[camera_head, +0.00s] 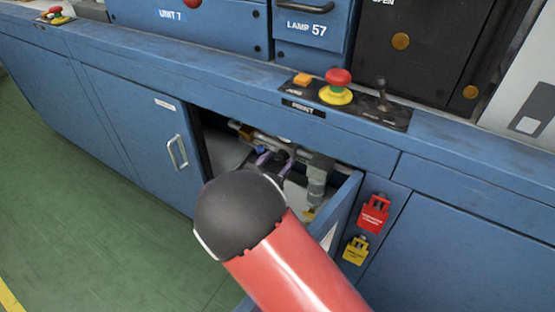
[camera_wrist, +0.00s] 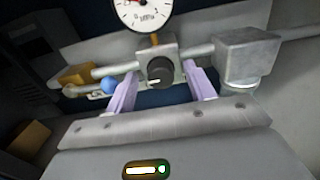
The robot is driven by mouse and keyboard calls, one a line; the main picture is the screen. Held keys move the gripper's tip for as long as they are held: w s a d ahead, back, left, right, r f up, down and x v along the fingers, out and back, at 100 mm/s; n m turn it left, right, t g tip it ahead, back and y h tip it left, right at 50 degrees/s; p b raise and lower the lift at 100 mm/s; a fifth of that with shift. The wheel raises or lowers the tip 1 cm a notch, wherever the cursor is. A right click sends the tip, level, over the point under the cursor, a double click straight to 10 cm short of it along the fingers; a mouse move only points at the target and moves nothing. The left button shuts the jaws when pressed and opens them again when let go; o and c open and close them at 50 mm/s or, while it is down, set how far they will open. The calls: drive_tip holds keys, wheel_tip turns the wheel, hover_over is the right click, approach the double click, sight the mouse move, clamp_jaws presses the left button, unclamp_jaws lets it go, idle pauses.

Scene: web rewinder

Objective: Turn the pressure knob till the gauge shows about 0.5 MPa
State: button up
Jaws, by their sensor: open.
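The black pressure knob (camera_wrist: 160,72) sits on the front of a grey regulator block (camera_wrist: 143,58) in the wrist view. The round white gauge (camera_wrist: 141,14) stands above it, cut off by the top edge; its reading is too small to tell. My gripper (camera_wrist: 160,69) has its two pale purple fingers open, one on each side of the knob. I cannot tell whether they touch it. In the head view my gripper (camera_head: 275,158) is inside the open cabinet, partly hidden by my arm, and the knob cannot be made out.
Grey pipes, a blue knob (camera_wrist: 109,85), a brass part (camera_wrist: 75,75) and a grey block (camera_wrist: 247,55) lie close around my gripper. The open cabinet door (camera_head: 342,212) stands to the right of my arm.

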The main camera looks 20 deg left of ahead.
drive_tip(key=shift+w, duration=0.25)
drive_tip(key=c, duration=0.9)
drive_tip(key=shift+c, duration=0.2)
drive_tip(key=shift+b, duration=0.3)
